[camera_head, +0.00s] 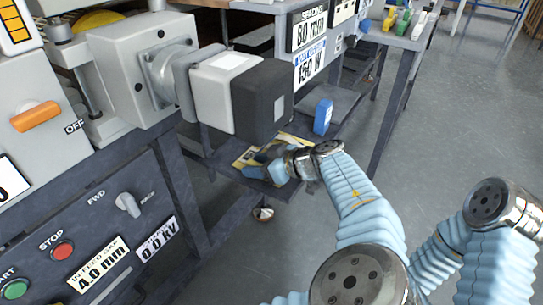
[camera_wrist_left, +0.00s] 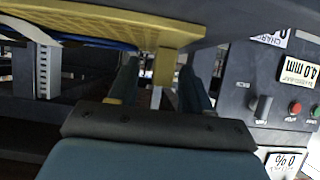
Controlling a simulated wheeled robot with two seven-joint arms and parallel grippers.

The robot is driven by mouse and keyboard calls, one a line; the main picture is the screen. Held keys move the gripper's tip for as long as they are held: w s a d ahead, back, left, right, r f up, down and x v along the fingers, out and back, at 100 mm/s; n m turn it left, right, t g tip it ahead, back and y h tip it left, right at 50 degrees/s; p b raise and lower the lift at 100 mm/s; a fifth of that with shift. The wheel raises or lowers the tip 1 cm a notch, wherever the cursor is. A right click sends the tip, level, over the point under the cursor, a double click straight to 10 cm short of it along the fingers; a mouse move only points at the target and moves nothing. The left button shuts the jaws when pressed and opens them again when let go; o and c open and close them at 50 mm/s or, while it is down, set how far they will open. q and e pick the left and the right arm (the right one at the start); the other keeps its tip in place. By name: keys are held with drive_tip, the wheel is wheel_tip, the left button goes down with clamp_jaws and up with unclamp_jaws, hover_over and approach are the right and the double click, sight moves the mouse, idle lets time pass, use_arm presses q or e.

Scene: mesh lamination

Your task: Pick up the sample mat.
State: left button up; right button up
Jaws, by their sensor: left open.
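The sample mat appears to be the yellow, partly pale sheet (camera_head: 243,158) on the dark lower shelf beside the machine in the head view. My left gripper (camera_head: 260,163) is at the mat and covers part of it. In the left wrist view a broad yellow surface (camera_wrist_left: 100,18) spans the upper left, probably the same mat, and a yellow strip (camera_wrist_left: 165,66) shows between the fingers. The left gripper (camera_wrist_left: 160,80) is open there, its blue fingers apart on either side of the strip. Whether they touch it I cannot tell. My right gripper is out of view.
The machine's dark block (camera_head: 262,98) overhangs the shelf and gripper. A blue block (camera_head: 323,116) stands on the shelf to the right. The machine's control panel (camera_head: 95,240) is at lower left. Clear grey floor (camera_head: 440,125) lies to the right.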

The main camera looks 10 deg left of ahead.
use_arm(q)
drive_tip(key=shift+w+a+f, duration=0.1)
drive_tip(key=shift+a+f, duration=0.1)
drive_tip(key=shift+a, duration=0.15)
drive_tip(key=shift+c, duration=0.5)
clamp_jaws()
drive_tip(key=shift+r, duration=0.1)
